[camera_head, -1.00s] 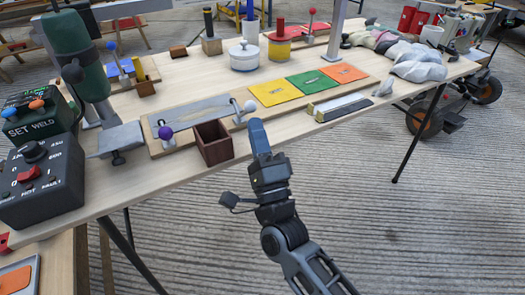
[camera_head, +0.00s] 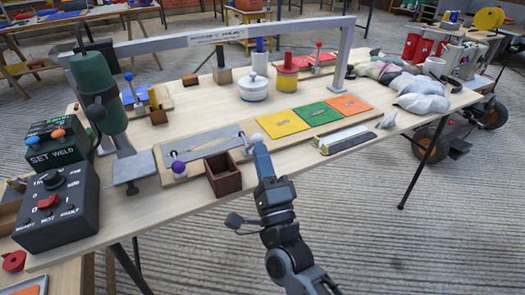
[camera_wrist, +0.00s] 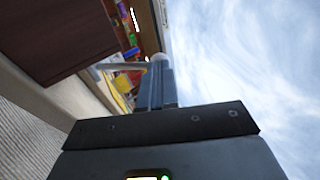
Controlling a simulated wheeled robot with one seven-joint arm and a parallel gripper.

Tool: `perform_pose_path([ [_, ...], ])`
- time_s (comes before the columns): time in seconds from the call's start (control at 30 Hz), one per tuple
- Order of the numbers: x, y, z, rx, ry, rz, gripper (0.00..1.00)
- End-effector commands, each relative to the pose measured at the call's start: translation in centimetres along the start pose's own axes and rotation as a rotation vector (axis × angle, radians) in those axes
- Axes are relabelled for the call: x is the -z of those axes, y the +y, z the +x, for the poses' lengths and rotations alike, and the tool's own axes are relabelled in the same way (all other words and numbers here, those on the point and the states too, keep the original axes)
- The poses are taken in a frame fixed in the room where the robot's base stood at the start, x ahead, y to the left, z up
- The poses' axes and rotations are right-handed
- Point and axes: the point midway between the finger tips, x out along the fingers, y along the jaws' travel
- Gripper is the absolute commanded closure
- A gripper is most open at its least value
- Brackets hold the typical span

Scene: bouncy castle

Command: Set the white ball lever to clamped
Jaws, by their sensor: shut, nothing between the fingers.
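The white ball lever has a small white ball (camera_head: 257,138) at the right end of a metal plate (camera_head: 205,143) on a wooden board. The ball also shows in the wrist view (camera_wrist: 159,57), just beyond my fingertips. My gripper (camera_head: 261,150) is shut and empty, its blue-grey fingertips right at the ball in the head view. In the wrist view the fingers (camera_wrist: 160,86) point at the ball. I cannot tell whether they touch it. The fingers partly hide the lever, so its exact angle is unclear.
A purple ball lever (camera_head: 178,167) stands at the plate's left end. A dark open box (camera_head: 223,176) is just left of my gripper; its wall looms in the wrist view (camera_wrist: 62,38). Yellow (camera_head: 282,124), green and orange squares lie to the right. The floor in front is free.

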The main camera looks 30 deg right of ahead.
Motion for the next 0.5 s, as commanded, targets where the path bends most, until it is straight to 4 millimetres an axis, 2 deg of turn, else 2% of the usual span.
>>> perform_pose_path([
  [0.03,-0.1,-1.1,0.7,-0.022,0.000,-0.004,1.00],
  [0.1,-0.2,-1.4,1.1,-0.053,0.000,-0.009,1.00],
  [0.5,-0.4,-2.0,2.9,-0.250,0.001,-0.041,1.00],
])
